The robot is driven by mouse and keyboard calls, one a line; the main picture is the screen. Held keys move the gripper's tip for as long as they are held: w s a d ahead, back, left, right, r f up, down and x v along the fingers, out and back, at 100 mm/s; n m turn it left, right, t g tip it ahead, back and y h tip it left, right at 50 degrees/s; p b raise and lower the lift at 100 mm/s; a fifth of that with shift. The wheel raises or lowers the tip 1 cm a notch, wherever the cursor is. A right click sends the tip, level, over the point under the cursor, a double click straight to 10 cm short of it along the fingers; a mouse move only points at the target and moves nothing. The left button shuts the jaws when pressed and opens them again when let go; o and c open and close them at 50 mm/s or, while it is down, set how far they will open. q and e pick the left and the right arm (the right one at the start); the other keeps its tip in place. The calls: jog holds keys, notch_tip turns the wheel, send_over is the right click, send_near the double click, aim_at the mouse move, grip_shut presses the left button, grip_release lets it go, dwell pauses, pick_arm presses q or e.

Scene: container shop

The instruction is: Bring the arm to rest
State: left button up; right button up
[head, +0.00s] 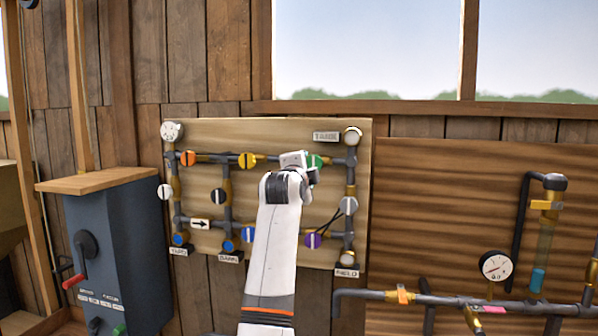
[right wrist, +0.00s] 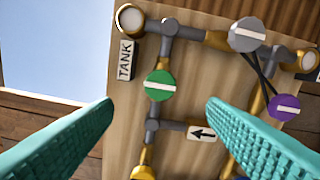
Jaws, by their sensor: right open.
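My right arm (head: 275,250) rises from the bottom middle of the head view, its wrist in front of the valve board (head: 270,135). My right gripper (right wrist: 158,102) is open in the right wrist view, with two teal fingers apart and nothing between their tips. A green round valve (right wrist: 159,85) on the board shows just beyond the fingertips, and no finger visibly touches it. In the head view this green valve (head: 316,161) is partly hidden by my wrist. My left gripper is not in view.
The board carries pipes and several coloured valves, including orange (head: 188,158), yellow (head: 246,160) and purple (head: 313,240). A blue-grey cabinet (head: 125,245) with a red-handled crank stands at left. At right are a pressure gauge (head: 495,265) and pipes on a wooden panel.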

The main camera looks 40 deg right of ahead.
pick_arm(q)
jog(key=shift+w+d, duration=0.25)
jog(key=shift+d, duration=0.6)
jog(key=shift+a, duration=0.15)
